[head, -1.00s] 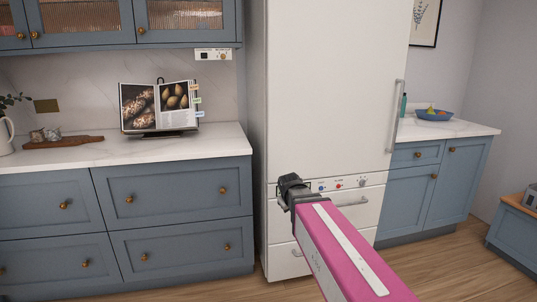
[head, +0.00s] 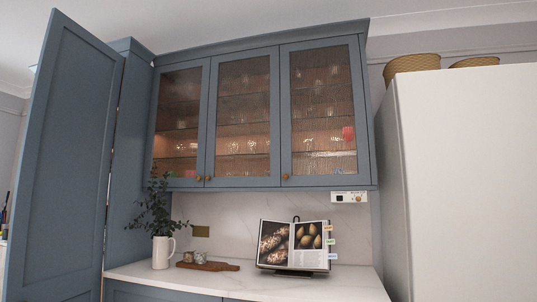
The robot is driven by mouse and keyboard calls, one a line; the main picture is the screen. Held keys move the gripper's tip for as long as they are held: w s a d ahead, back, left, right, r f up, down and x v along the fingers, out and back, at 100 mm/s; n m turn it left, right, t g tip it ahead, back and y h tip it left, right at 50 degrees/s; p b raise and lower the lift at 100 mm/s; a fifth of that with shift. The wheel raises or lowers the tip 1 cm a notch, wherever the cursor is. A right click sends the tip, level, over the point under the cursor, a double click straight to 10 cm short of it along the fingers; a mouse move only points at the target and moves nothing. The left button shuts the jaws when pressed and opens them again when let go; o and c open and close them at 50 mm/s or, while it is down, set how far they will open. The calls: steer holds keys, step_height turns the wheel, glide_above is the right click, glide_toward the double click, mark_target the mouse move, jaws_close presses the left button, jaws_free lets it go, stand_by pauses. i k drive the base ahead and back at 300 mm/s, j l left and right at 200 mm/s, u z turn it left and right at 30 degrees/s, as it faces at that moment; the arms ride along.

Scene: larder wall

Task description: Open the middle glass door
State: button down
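The wall cabinet has three blue-framed glass doors side by side, all shut. The middle glass door (head: 243,118) has textured glass, with shelves and glassware dimly visible behind it. Two brass knobs sit close together near its lower left corner; the right one of the pair (head: 208,178) appears to be on the middle door. The left glass door (head: 180,122) and the right glass door (head: 322,110) flank it. The right door has a brass knob (head: 286,176) at its lower left. My gripper is out of the head view now.
A tall blue door (head: 65,160) stands open at the left. Below the cabinet, the white counter (head: 240,286) bears a vase with greenery (head: 162,250), a wooden board (head: 208,266) and an open cookbook (head: 292,246). A tall white fridge (head: 468,180) stands at the right.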

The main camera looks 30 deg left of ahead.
mark_target(243, 145)
steer(key=u, duration=1.6)
steer(key=i+j+u, duration=0.1)
steer(key=i+j, duration=0.35)
steer(key=i, duration=0.15)
steer(key=i+j+u, duration=0.1)
steer(key=i+j, duration=0.3)
steer(key=i, duration=0.2)
